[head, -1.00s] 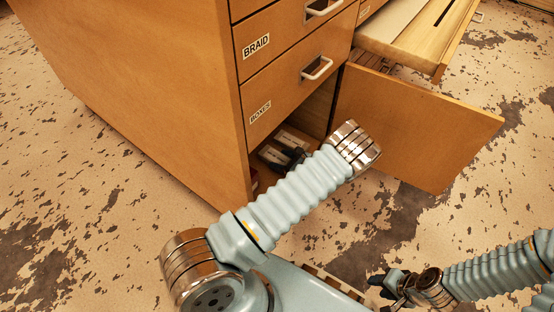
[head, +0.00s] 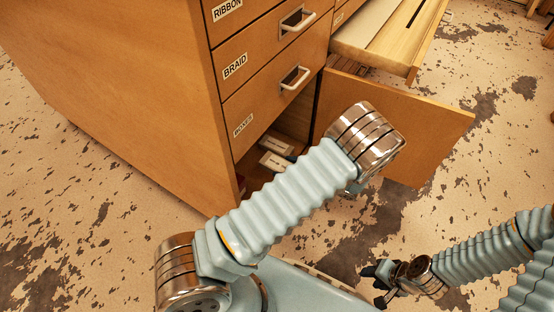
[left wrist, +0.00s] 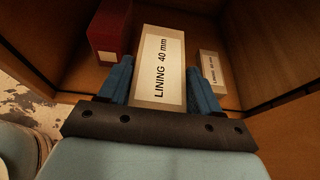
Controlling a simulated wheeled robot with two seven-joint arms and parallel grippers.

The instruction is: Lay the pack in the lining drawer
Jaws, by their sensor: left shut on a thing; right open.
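The pack (left wrist: 163,62), a pale box with a white label reading "LINING 40 mm", is between the blue fingers of my left gripper (left wrist: 160,84) in the left wrist view. The gripper is shut on it, inside the low compartment. I cannot tell whether the pack is lifted. In the head view my left arm hides this gripper. My right gripper (head: 386,278) is open and empty at lower right, above the floor. An open drawer (head: 395,50) sticks out at upper right in the head view; its label is not visible.
The compartment's open door (head: 430,120) stands right of my left wrist, below the open drawer. A red box (left wrist: 110,30) and a smaller pale box (left wrist: 212,70) flank the pack. Shut drawers labelled RIBBON, BRAID (head: 235,67) and BOXES are above.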

